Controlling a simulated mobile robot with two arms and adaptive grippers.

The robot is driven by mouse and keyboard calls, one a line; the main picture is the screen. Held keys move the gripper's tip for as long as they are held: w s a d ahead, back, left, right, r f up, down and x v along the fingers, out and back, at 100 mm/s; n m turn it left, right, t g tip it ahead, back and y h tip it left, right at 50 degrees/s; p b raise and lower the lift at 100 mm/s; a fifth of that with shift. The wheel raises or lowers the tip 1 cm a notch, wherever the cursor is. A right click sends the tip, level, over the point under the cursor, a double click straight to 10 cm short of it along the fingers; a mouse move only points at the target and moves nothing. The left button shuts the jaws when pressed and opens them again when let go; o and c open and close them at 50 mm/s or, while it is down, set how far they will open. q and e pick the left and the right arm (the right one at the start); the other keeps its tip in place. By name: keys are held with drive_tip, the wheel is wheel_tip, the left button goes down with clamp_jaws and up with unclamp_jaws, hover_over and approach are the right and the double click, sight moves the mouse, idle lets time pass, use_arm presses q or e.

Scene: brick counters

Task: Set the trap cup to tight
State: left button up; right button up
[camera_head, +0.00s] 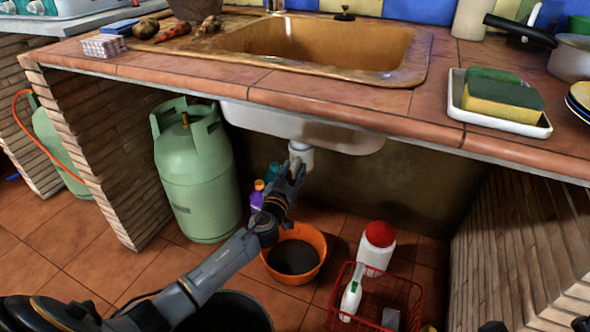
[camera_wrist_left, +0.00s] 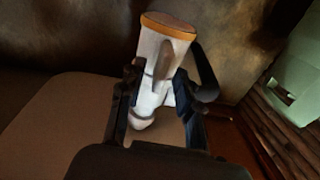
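The trap cup (camera_head: 301,154) is the white fitting that hangs under the sink bowl. My left gripper (camera_head: 290,182) reaches up to it from below, and its fingers cover part of the cup. In the left wrist view the trap cup (camera_wrist_left: 154,72) is white with an orange-brown rim at one end and a raised fin on its side. The two dark fingers of my left gripper (camera_wrist_left: 160,88) lie along opposite sides of the cup and look shut on it. Whether the cup is loose or tight cannot be seen. My right gripper is not in view.
A green gas cylinder (camera_head: 190,171) stands left of my left gripper. An orange basin (camera_head: 318,240) is on the floor below the trap. A red wire basket (camera_head: 412,292) with bottles stands to the right. The counter's tiled front edge (camera_head: 330,120) runs above.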

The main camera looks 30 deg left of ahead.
use_arm(q)
drive_tip(key=shift+w+a, duration=0.15)
drive_tip(key=shift+w, duration=0.65)
drive_tip(key=shift+c, duration=0.4)
clamp_jaws()
